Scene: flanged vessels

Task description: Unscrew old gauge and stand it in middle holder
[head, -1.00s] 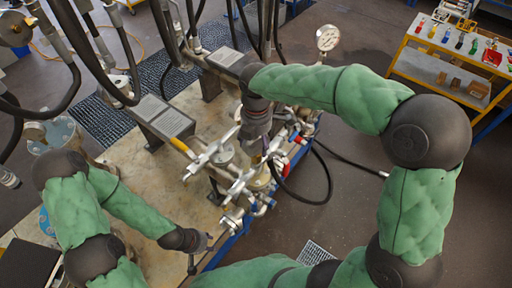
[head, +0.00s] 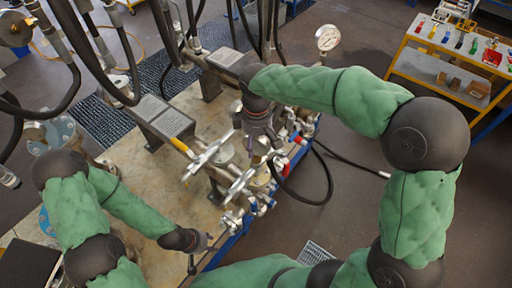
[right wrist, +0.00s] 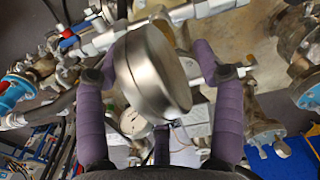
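A silver round gauge body (right wrist: 150,75) fills the middle of the right wrist view, seen from its back and rim, tilted; its dial and stem are hidden. My right gripper (right wrist: 155,62) has its purple fingers on either side of it, with a visible gap on the right side, so it looks open around the gauge. In the head view my right gripper (head: 266,140) is over the valve cluster, where the gauge is not clear. A white-dialled gauge (head: 327,38) stands beyond it. My left gripper (head: 203,242) is low by the table's front edge; its fingers are unclear.
Metal valves and pipes (head: 235,180) crowd the table's right side. A yellow-framed cart (head: 408,62) at upper right bears coloured items and several brown blocks (head: 478,89); I cannot tell which is a holder. Black hoses (head: 327,185) hang around. Bare tabletop (head: 130,178) lies left of the valves.

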